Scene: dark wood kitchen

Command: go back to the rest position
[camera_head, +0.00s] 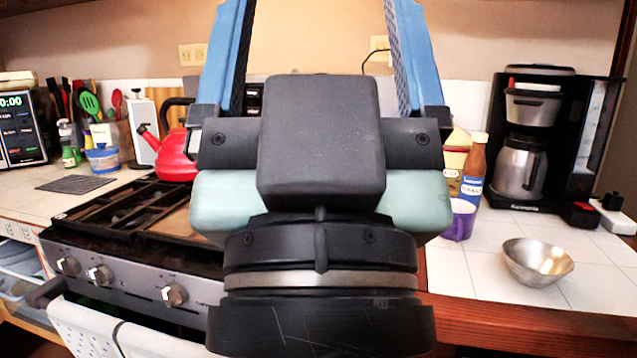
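My gripper (317,20) fills the middle of the head view, close to the camera and pointing up and away. The fingertips are cut off by the top edge of the picture. The gripper's dark body hides the middle of the counter and part of the stove.
A stove (130,262) with a red kettle (176,157) is at left. At right, the tiled counter (480,285) holds a metal bowl (537,262), a purple cup (459,220), a sauce bottle (474,172) and a coffee maker (533,100). Utensils (90,105) stand at the back left.

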